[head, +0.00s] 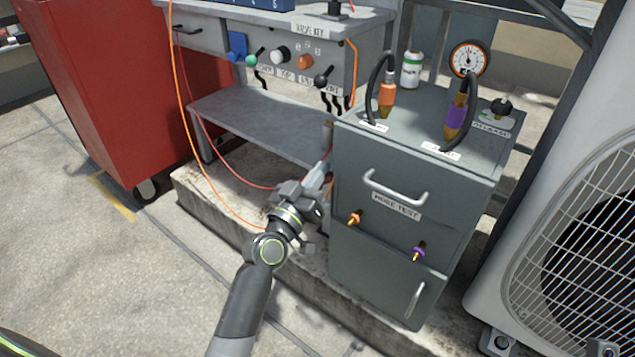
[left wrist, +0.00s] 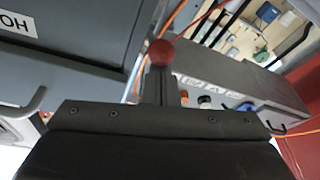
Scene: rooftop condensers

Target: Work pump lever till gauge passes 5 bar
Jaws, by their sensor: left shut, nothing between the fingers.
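In the left wrist view, a red ball knob (left wrist: 160,53) tops a short dark stem, apparently the pump lever, just beyond the dark gripper body. The lever cannot be clearly made out in the head view. My left gripper (head: 318,178) is shut and empty, beside the cabinet's left side. Whether it touches the lever is hidden. My right gripper is out of view.
Hoses with orange (head: 387,95) and purple (head: 455,117) fittings and a black release knob (head: 501,106) sit on the cabinet top. A valve bench (head: 255,125) and red cabinet (head: 135,85) stand left. A condenser (head: 570,200) stands right. Orange and red hoses trail behind my gripper.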

